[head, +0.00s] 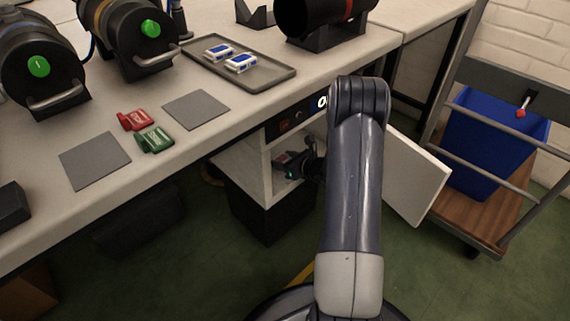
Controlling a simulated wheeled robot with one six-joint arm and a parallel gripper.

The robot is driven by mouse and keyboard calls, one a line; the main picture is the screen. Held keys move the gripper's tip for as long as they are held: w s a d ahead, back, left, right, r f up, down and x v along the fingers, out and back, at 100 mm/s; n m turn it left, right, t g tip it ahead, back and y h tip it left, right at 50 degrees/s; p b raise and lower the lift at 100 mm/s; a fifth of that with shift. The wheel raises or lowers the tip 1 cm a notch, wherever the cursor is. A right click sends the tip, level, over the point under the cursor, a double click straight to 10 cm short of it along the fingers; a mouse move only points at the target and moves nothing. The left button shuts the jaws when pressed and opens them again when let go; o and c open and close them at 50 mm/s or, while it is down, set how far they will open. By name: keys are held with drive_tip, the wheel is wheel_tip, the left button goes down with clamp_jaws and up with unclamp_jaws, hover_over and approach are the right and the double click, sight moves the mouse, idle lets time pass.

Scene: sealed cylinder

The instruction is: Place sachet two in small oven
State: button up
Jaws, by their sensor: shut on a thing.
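The small oven (238,178) is a white box under the bench, with its white door (414,180) swung open to the right. My gripper (288,166) is inside the oven opening, and my arm hides the right part of the opening. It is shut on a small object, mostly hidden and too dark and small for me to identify. Two white and blue packets, one at the back left (218,52) and one nearer (241,63), lie on a grey tray (277,77) on the bench. I cannot read which sachet is which.
A red clip-like piece (135,120) and a green one (155,139) lie between two grey mats on the bench. Black cylinders with green lights stand at the back left. A dark cylinder (318,18) rests on a stand. A cart with a blue bin (492,140) is at right.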

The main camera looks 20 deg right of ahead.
drive_tip(key=shift+f, duration=0.1)
drive_tip(key=shift+f, duration=0.15)
drive_tip(key=shift+f, duration=0.15)
drive_tip(key=o, duration=1)
drive_tip(key=shift+c, duration=0.2)
drive_tip(key=shift+r, duration=0.3)
drive_tip(key=shift+s+d+r+p, duration=0.2)
drive_tip(key=shift+s+p, duration=0.1)
drive_tip(key=p+v, duration=0.3)
drive_tip(key=v, duration=0.8)
drive_tip(key=shift+s, duration=0.2)
